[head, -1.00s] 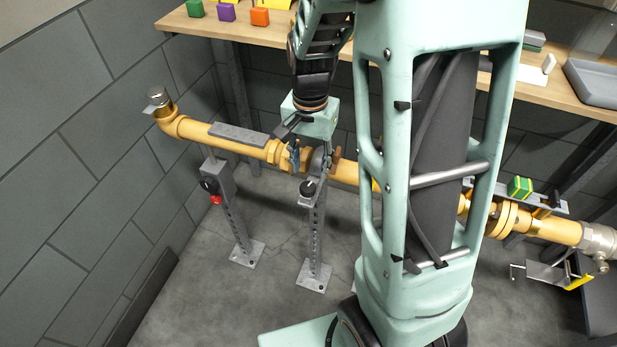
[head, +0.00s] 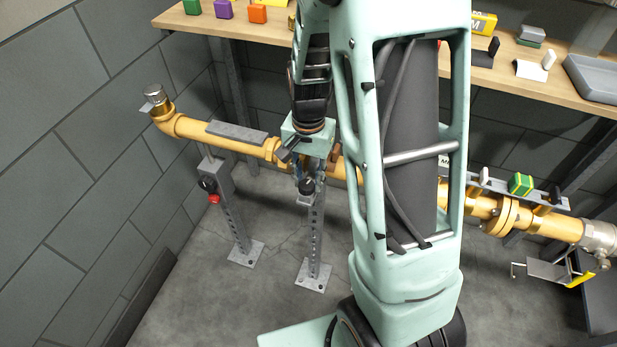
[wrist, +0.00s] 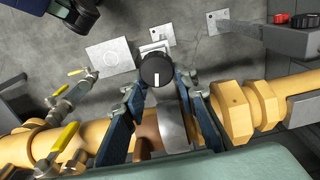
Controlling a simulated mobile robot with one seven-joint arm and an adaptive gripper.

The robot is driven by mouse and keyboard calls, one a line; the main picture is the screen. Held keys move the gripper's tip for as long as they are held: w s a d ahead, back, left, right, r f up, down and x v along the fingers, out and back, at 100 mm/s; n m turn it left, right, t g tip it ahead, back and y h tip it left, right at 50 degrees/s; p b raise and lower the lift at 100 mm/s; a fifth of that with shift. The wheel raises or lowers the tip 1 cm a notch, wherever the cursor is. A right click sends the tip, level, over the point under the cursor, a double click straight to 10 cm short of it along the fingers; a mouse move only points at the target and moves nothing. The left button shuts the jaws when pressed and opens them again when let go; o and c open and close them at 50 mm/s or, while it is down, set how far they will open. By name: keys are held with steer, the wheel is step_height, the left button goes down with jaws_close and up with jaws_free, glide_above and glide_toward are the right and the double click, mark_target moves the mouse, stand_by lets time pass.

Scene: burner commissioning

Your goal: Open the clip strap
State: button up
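The clip strap, a grey metal band (wrist: 174,125), wraps over the yellow pipe (wrist: 240,110) in the wrist view. A black round knob (wrist: 155,70) with a white mark sits at its front, on top of a grey perforated post (head: 316,235) in the head view. The knob also shows in the head view (head: 306,187). My gripper (wrist: 161,88) is open, its blue fingers on either side of the strap and near the knob. A gap shows between fingers and knob; I cannot tell whether either touches. In the head view my gripper (head: 306,168) partly hides the strap.
A second post with a red knob (head: 213,198) stands to the left. Yellow-handled valves (wrist: 60,140) lie left in the wrist view. A wooden shelf (head: 550,80) with coloured blocks runs above the pipe. Open floor lies in front.

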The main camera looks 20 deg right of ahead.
jaws_close()
steer(key=shift+r, duration=0.15)
